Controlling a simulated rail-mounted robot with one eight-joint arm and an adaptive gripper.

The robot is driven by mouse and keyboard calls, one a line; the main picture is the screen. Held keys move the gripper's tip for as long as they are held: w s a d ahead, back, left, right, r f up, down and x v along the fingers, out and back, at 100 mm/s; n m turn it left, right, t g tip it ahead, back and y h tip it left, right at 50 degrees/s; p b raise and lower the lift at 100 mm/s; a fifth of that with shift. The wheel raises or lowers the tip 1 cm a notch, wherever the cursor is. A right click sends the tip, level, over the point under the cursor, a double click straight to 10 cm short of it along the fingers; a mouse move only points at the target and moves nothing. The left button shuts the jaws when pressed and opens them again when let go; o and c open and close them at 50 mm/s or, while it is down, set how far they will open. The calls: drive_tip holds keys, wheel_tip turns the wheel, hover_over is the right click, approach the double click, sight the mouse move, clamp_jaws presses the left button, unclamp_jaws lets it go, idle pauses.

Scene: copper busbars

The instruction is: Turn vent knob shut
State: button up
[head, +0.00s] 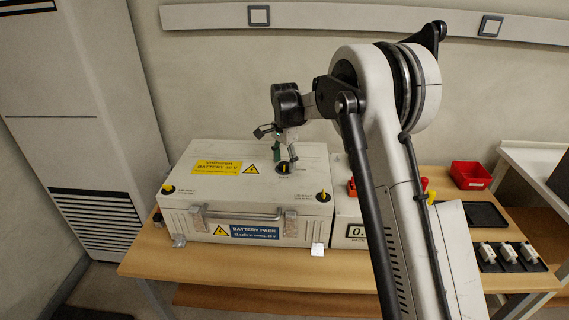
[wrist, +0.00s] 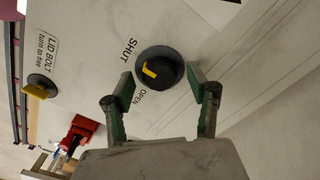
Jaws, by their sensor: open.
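The vent knob (wrist: 170,62) is a round black knob with a yellow pointer on the pale lid of the battery pack (head: 210,213). In the wrist view the words SHUT and OPEN are printed beside it, and the pointer's tip lies toward the side between them; I cannot tell its exact setting. The knob also shows small in the head view (head: 284,169), below my gripper (head: 277,143). In the wrist view my gripper (wrist: 160,78) is open, its green-padded fingers on either side of the knob's near edge. Contact with the knob cannot be told.
Black-and-yellow lid bolts sit at the lid's left (head: 168,189) and right (head: 323,197) corners; one shows in the wrist view (wrist: 40,86). A grey unit with a display (head: 357,231) stands right of the pack. A red bin (head: 470,175) and dark trays (head: 483,214) lie further right.

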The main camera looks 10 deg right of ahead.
sight(285, 164)
wheel_tip(285, 164, up, 11)
drive_tip(key=shift+r, duration=0.15)
idle(0.4)
drive_tip(key=s+d+r+n+t, duration=0.25)
drive_tip(key=s+r, duration=0.35)
drive_tip(key=s, duration=0.5)
drive_tip(key=s+d+r+n+t, duration=0.1)
drive_tip(key=s+d+r+n, duration=0.35)
drive_tip(key=s, duration=0.75)
drive_tip(key=s+f+n+t, duration=0.2)
drive_tip(key=s+f, duration=0.1)
drive_tip(key=s, duration=0.8)
drive_tip(key=s+f+n+t, duration=0.1)
drive_tip(key=s+f, duration=0.3)
drive_tip(key=s, duration=0.7)
drive_tip(key=shift+s+d+f+n+t, duration=0.2)
drive_tip(key=shift+d+n+t, duration=0.2)
drive_tip(key=shift+n, duration=0.3)
